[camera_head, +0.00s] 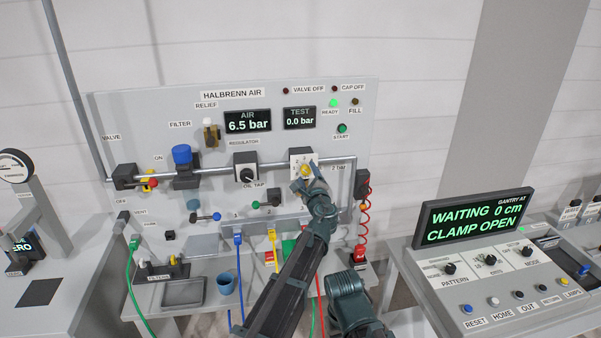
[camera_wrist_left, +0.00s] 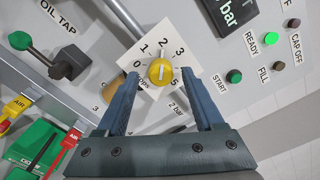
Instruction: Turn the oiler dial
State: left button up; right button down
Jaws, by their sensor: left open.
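The oiler dial is a yellow round knob (camera_head: 305,171) on a white square plate on the upright panel. The plate's lower part is partly hidden by the left finger. My right gripper does not show.
The regulator knob (camera_head: 246,174) is left of the dial and the oil tap (camera_head: 272,196) below left. A pipe crosses the panel. The AIR display (camera_head: 247,121) reads 6.5 bar, the TEST display (camera_head: 299,118) 0.0 bar. A red coiled hose (camera_head: 366,215) hangs at right.

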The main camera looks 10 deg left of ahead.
pick_arm(q)
jog(key=shift+w+a, duration=0.1)
jog(key=shift+w, duration=0.4)
jog(key=shift+s, duration=0.1)
grip_shut()
jog(key=shift+n, duration=0.3)
jog(key=n, duration=0.3)
jog(key=shift+n, duration=2.7)
